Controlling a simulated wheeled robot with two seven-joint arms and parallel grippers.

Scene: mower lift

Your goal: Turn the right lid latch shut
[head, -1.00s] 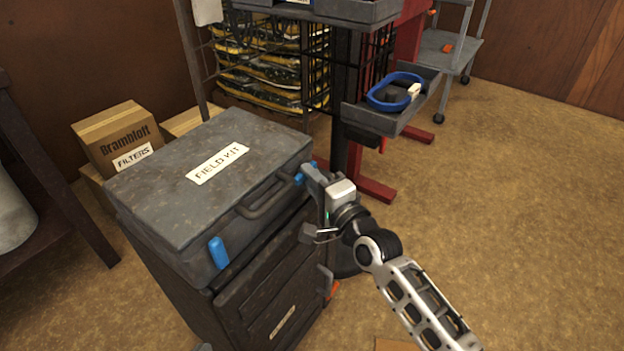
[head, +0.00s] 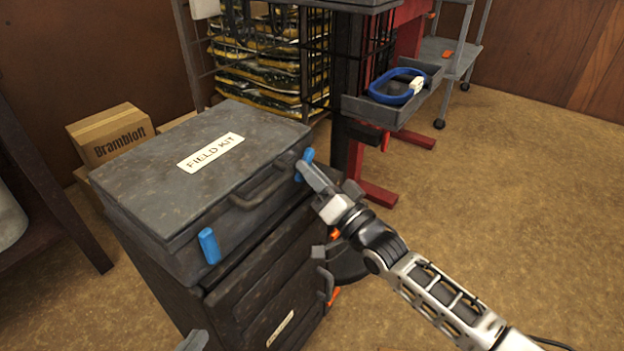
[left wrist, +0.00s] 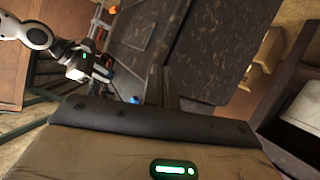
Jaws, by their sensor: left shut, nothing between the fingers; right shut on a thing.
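The dark grey field kit case (head: 150,190) sits closed on a dark cabinet, with a white label on its lid. Its right lid latch (head: 307,157) is blue and at the right end of the front face, partly hidden by my right gripper (head: 303,168). That gripper is shut on the latch, reaching in from the right. The left lid latch (head: 209,246) is blue, near upright and free. My left gripper (head: 193,341) barely shows at the bottom edge. In the left wrist view, its fingers (left wrist: 161,87) are shut and empty, in front of the cabinet.
The case's handle (head: 265,188) lies between the latches. The cabinet (head: 270,285) has a handle at its right side. A cardboard box (head: 110,135) stands behind left. A red-legged stand with a tray (head: 385,112) is behind my right gripper. The floor at right is clear.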

